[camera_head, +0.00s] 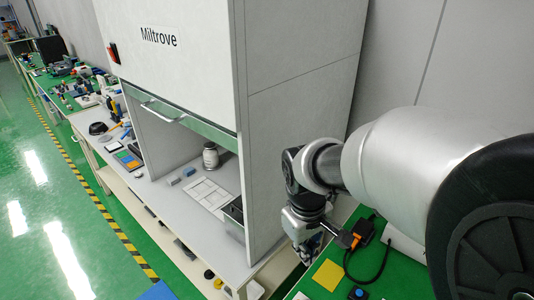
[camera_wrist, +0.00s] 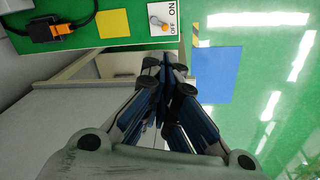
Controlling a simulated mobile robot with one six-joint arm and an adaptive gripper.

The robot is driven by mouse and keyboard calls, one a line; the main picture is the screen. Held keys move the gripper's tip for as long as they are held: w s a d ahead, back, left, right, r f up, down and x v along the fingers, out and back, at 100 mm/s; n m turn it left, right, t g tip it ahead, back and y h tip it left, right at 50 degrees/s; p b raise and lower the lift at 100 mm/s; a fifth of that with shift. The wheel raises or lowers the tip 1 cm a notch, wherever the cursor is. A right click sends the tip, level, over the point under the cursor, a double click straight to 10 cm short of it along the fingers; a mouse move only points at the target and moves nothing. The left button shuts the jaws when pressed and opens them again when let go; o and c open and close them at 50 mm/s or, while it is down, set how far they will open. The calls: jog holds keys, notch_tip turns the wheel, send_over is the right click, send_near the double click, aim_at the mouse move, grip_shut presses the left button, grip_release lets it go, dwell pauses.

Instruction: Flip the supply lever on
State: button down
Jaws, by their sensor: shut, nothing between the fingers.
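The supply lever (camera_wrist: 158,22) is small, with a pale part and an orange part, on a white plate (camera_wrist: 163,8) marked ON and OFF. The plate is at the top of the wrist view, at the edge of the green bench top. The orange part is nearer the OFF word, but the lever's exact tilt is too small to tell. My gripper (camera_wrist: 165,68) is shut and empty, with its tips below the plate in the picture and apart from the lever. In the head view my gripper (camera_head: 305,252) hangs beside the cabinet's right wall. I cannot make out the lever there.
A yellow square (camera_wrist: 114,23) and a black device with an orange connector and cable (camera_wrist: 45,29) lie near the plate. The white Miltrove cabinet (camera_head: 300,100) stands close left of my arm. A blue floor patch (camera_wrist: 217,75) lies beyond the bench edge.

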jog(key=w+a+f+n+g, duration=0.1)
jog(key=w+a+f+n, duration=0.1)
jog(key=f, duration=0.7)
jog(key=w+a+f+n+g+h, duration=0.1)
jog(key=w+a+f+n, duration=0.1)
jog(key=f, duration=0.6)
jog(key=shift+w+f+n+g+p, duration=0.3)
jog(key=shift+w+f+p, duration=0.15)
jog(key=shift+w, duration=0.45)
jog(key=b+x, duration=0.3)
jog(key=x, duration=0.7)
jog(key=shift+d, duration=0.15)
